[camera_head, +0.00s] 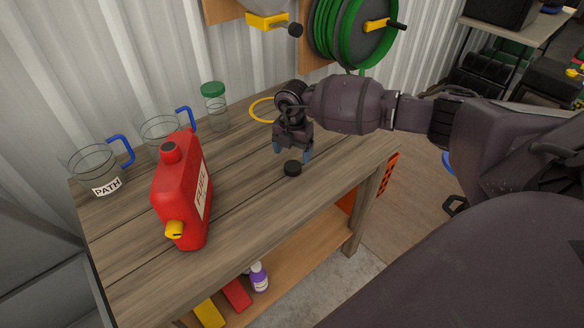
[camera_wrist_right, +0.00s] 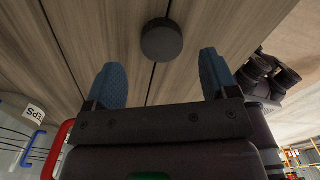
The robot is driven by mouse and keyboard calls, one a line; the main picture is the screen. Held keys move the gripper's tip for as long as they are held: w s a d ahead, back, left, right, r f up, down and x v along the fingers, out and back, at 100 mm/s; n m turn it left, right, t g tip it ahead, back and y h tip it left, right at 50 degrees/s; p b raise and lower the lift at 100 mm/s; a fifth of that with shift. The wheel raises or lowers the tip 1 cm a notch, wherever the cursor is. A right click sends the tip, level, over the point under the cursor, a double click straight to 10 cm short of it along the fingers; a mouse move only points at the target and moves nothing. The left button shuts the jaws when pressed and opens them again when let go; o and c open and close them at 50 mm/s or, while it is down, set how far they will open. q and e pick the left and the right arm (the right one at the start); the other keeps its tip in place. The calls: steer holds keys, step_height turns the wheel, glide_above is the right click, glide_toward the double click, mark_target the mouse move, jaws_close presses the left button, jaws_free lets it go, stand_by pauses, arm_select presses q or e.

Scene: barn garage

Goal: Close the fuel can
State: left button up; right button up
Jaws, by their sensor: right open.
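The red fuel can (camera_head: 180,200) stands on the wooden workbench, with a yellow part low on its near side and a dark round opening or neck (camera_head: 169,150) on top; I cannot tell its inside. A small round black cap (camera_head: 292,169) lies flat on the bench to the right of the can. My right gripper (camera_head: 292,152) is above and just behind the cap, with blue fingers apart and empty. In the right wrist view the cap (camera_wrist_right: 161,40) lies beyond the open fingertips, roughly centred between them and not touched. My left gripper is not in view.
Clear jugs with blue handles (camera_head: 95,170) (camera_head: 160,135) stand behind and left of the can. A green-lidded jar (camera_head: 214,108) is at the back. A yellow ring (camera_head: 262,110) is near my right gripper. The bench (camera_head: 240,215) between can and cap is clear.

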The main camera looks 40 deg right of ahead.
mark_target(293, 165)
step_height(293, 165, down, 5)
steer(key=shift+s+f+b, duration=0.1)
steer(key=shift+b, duration=0.5)
steer(key=c, duration=0.9)
